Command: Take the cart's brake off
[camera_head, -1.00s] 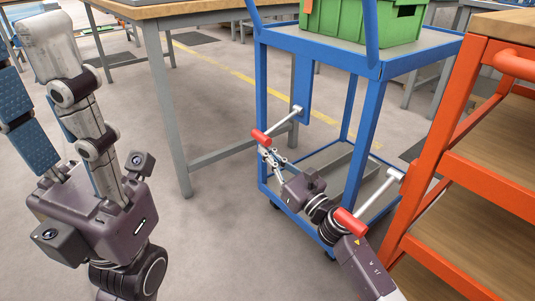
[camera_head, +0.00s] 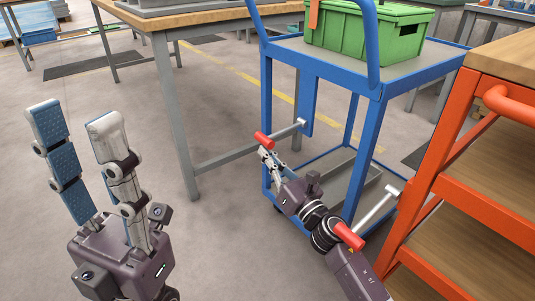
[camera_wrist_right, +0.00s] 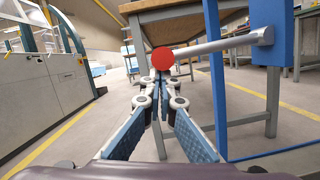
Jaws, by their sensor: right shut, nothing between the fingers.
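The blue cart (camera_head: 366,130) stands in front of me. A lever with a red grip (camera_head: 263,140) sticks out from its blue side plate; the grip also shows end-on in the right wrist view (camera_wrist_right: 163,60). A second lever with a red grip (camera_head: 348,236) shows lower right, beside my right arm. My right gripper (camera_head: 266,154) is shut and empty, its fingertips just below the first grip. In the right wrist view, its fingertips (camera_wrist_right: 160,78) meet under the red end; whether they touch it is unclear. My left gripper (camera_head: 75,118) is open and empty at left, fingers pointing up.
A green crate (camera_head: 365,38) sits on the cart's top. An orange shelf unit (camera_head: 425,190) stands close on the right. A wood-topped workbench (camera_head: 200,10) stands behind and left of the cart. The floor between my arms is clear.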

